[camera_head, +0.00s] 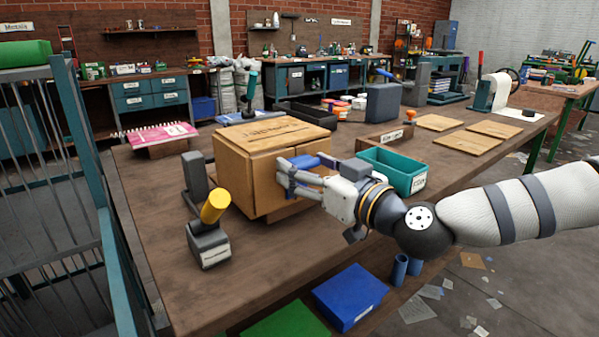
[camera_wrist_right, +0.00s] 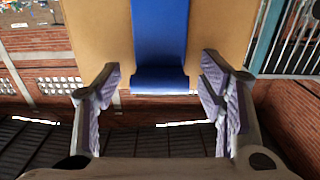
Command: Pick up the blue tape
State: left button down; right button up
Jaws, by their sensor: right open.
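The blue tape (camera_head: 304,161) shows in the head view as a small blue patch at the right face of a cardboard box (camera_head: 240,170). In the right wrist view the tape (camera_wrist_right: 160,45) is a wide blue strip against the tan cardboard, with a curled lower end. My right gripper (camera_head: 287,176) is at that face of the box, its fingers partly covering the tape in the head view. In the wrist view its two fingers stand apart on either side of the strip's lower end, with nothing between them gripped. My left gripper is out of view.
The box stands on a brown workbench (camera_head: 150,230). A teal bin (camera_head: 405,168) stands to its right. A yellow-handled tool (camera_head: 210,235) and a grey stand (camera_head: 195,180) are at its left. Blue (camera_head: 350,295) and green (camera_head: 288,320) items lie lower, in front. Railings stand at the left.

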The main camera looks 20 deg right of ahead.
jog(key=c, duration=0.8)
jog(key=shift+c, duration=0.2)
